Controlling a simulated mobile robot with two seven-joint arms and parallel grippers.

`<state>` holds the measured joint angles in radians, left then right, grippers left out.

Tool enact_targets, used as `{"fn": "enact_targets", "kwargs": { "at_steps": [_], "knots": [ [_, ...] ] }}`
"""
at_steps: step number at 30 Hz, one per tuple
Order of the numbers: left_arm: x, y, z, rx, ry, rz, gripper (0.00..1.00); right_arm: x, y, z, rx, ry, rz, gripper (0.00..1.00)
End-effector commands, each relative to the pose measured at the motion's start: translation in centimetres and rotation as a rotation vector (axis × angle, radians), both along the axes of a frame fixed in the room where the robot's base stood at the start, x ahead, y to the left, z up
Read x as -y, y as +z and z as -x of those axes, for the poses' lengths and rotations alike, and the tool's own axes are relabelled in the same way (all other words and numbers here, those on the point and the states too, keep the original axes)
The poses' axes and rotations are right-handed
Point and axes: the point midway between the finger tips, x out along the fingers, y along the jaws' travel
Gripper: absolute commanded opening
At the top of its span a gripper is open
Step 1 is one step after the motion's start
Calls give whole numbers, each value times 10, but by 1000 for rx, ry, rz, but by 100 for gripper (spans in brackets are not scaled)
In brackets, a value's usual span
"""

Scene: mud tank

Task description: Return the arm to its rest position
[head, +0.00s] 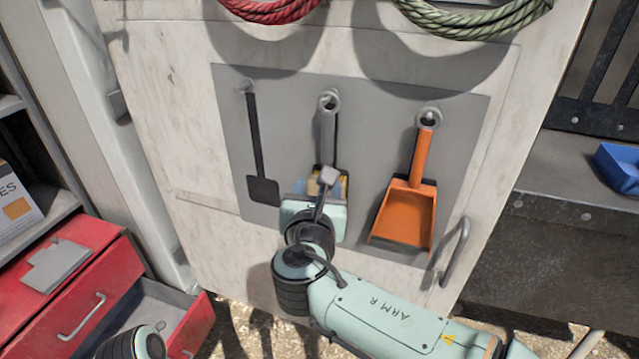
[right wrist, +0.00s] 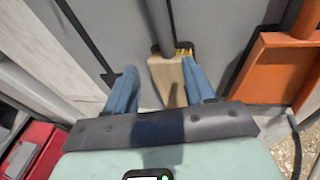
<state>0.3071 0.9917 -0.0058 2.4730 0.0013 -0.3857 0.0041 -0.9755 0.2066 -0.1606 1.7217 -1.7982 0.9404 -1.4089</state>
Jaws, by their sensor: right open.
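My right arm (head: 380,315) reaches up from the lower right to a grey tool board on a pale cabinet door. Its gripper (head: 320,188) is open in front of a hanging brush (head: 327,128). In the right wrist view my right gripper (right wrist: 160,68) has its two blue fingers apart. The brush's wooden block (right wrist: 167,78) shows between and beyond them, with its grey handle above. The brush hangs from a round hook. I cannot tell whether the fingers touch it. My left gripper is out of view; only a bit of my left arm shows at the lower left.
An orange dustpan (head: 405,212) hangs right of the brush, and a flat black spatula shape (head: 260,165) is at its left. A metal door handle (head: 455,250) sticks out below right. Red drawers (head: 85,290), one open, stand at the left. Red and green ropes hang above.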

Motion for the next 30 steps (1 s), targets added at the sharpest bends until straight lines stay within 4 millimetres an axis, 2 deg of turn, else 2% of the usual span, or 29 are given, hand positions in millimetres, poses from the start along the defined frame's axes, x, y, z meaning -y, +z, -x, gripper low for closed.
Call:
{"fn": "enact_targets", "kwargs": {
  "at_steps": [3,9,15,20,23,25,26,29,30],
  "knots": [
    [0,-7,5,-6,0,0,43,-3,4,29,0,4,-3,54],
    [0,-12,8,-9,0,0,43,-6,11,65,1,3,0,54],
    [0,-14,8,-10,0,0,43,-6,15,82,1,0,0,54],
    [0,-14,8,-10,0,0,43,-7,10,83,-10,0,-2,54],
    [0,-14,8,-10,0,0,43,-11,-16,75,-71,2,-21,54],
    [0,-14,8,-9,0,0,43,-13,-52,67,-155,-2,-57,54],
    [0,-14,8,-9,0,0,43,-14,-72,64,-201,-6,-79,54],
    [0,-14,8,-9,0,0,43,-14,-147,57,-380,-43,-181,54],
    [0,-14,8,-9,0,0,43,-12,-179,57,-457,-70,-233,54]
  ]
}}
